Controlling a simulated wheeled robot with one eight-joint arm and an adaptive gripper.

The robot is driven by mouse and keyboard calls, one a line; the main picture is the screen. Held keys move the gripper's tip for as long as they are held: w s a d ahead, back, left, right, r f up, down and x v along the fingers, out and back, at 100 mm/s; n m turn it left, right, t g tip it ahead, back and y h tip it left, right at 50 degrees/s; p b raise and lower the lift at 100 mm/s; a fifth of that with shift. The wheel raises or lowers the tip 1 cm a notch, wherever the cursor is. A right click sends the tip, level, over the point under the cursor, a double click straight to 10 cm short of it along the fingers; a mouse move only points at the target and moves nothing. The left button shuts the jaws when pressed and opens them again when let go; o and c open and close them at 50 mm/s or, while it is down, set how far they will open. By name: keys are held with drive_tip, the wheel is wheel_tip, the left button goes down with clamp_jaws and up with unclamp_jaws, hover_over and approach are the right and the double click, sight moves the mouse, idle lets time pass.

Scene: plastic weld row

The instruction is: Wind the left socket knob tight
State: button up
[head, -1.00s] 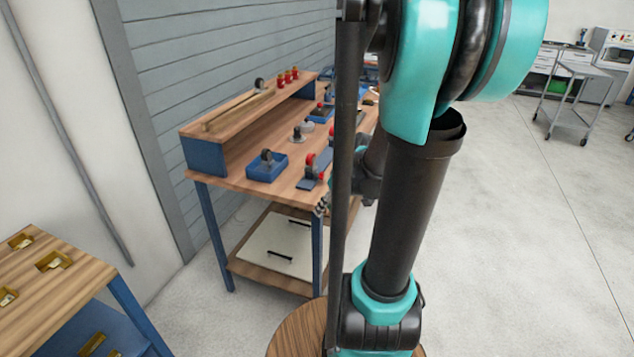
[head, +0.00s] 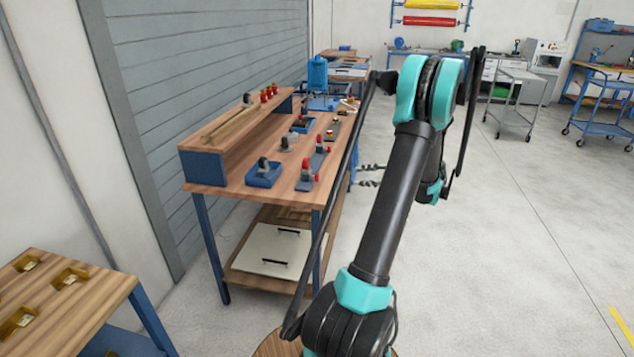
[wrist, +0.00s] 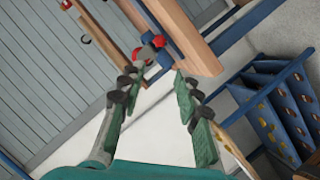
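My gripper (head: 362,176) is to the right of the bench's front edge in the head view, partly behind my own arm. In the wrist view its fingers (wrist: 157,82) are spread apart with nothing between them. Two fixtures with red tops stand near the bench's right side: a nearer one (head: 306,170) and a farther one (head: 320,146). In the wrist view a red-topped fixture (wrist: 150,46) sits beyond the fingertips, apart from them. I cannot tell which fixture is the left socket, or how tight its knob is.
The wooden bench (head: 222,190) stands against the grey wall, with a blue tray (head: 263,180) and a raised shelf (head: 203,166). Another table (head: 100,298) with brass-coloured pieces is at the lower left. The floor on the right is clear up to a grey cart (head: 518,108).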

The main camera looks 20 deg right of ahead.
sight(322, 185)
drive_tip(key=x, duration=1.7)
drive_tip(key=shift+w, duration=0.1)
clamp_jaws()
